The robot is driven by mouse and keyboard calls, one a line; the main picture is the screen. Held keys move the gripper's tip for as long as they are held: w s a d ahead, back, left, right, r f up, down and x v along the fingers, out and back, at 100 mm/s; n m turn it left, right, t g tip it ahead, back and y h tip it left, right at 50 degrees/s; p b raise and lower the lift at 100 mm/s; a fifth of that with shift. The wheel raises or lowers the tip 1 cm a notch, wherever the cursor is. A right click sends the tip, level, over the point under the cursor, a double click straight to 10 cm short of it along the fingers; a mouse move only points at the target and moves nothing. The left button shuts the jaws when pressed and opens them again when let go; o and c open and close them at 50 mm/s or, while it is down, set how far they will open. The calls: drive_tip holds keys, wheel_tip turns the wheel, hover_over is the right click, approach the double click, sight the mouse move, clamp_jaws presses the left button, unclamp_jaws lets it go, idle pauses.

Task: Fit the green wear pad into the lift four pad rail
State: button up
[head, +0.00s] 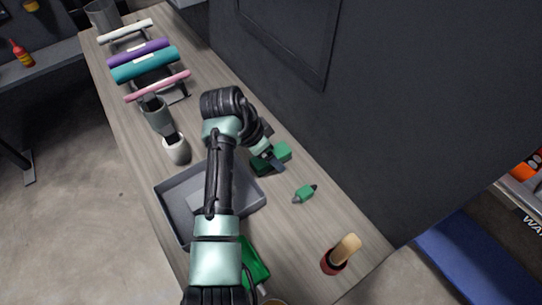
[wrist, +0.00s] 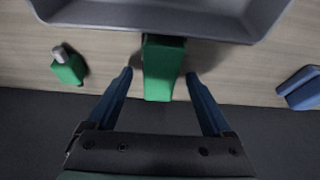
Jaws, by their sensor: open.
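A green block, which looks like the wear pad (wrist: 163,68), lies on the wood-grain bench between my gripper's two blue fingers in the wrist view, with clear gaps on both sides. Its far end reaches the grey tray's edge; whether they touch I cannot tell. In the head view, green shows beside my gripper (head: 271,160), partly covered by the fingers. My gripper (wrist: 160,82) is open and holds nothing. I cannot pick out the lift four pad rail for certain in either view.
The grey tray (head: 176,222) stands partly under my arm. A small green bottle-like item (head: 304,193) also shows in the wrist view (wrist: 68,67). A red pot with a tan top (head: 340,254), a white cup (head: 176,149) and coloured rolls (head: 145,64) stand on the bench. A dark wall runs behind.

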drive_tip(key=shift+f, duration=0.2)
idle(0.3)
clamp_jaws()
